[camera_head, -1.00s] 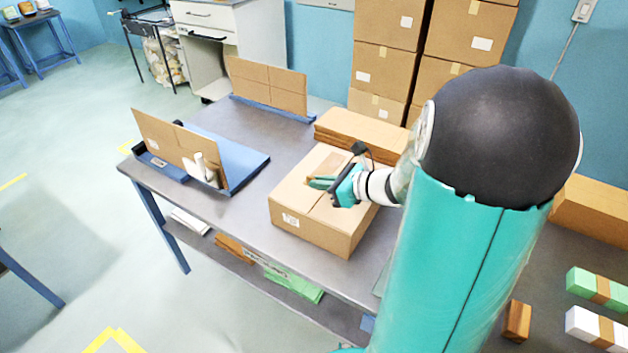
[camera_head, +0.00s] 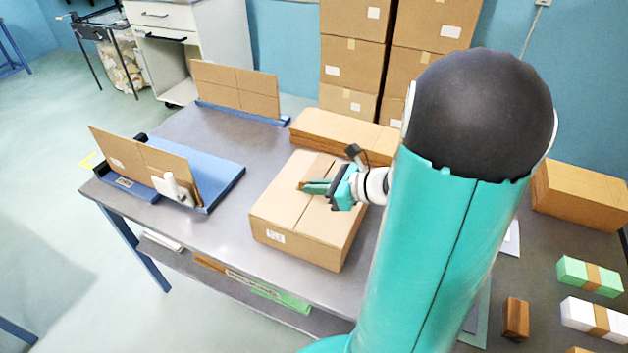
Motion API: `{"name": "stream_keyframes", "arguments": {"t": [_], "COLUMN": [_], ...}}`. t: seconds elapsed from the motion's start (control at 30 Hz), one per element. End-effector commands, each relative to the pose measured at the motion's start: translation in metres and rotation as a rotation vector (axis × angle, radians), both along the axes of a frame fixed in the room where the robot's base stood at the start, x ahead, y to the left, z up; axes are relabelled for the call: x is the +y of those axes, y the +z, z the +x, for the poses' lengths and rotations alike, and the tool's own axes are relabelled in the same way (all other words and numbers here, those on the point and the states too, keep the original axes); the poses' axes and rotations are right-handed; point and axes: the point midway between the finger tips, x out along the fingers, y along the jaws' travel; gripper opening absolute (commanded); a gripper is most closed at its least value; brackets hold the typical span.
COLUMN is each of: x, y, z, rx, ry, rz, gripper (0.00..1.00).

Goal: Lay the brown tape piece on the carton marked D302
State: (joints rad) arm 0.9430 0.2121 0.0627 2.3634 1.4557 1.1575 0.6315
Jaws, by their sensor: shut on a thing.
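A closed tan carton (camera_head: 290,225) with a white label on its front side stands on the grey table. The label is too small to read, so I cannot tell whether it says D302. My gripper (camera_head: 313,187) is just above or at the carton's top, near its middle seam. Its green fingers are shut on a small brown piece, seemingly the brown tape piece (camera_head: 301,187), which shows at the fingertips. Most of the piece is hidden by the fingers, and I cannot tell whether it touches the carton. A darker tan strip (camera_head: 322,166) runs along the seam behind the gripper.
Flat cardboard (camera_head: 345,133) is stacked behind the carton. A blue fixture (camera_head: 220,172) with an upright cardboard sheet stands at left, and another upright sheet (camera_head: 235,88) is at the back. Table surface between fixture and carton is clear. Banded bundles (camera_head: 590,276) lie at right.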

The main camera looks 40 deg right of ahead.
Motion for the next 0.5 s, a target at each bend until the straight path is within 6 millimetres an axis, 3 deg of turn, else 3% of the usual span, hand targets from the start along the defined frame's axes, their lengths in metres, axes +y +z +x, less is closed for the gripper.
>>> {"name": "stream_keyframes", "arguments": {"t": [0.5], "x": [-0.001], "y": [-0.047], "z": [0.003], "rx": [0.001], "ry": [-0.001], "rz": [0.002], "gripper": [0.0]}}
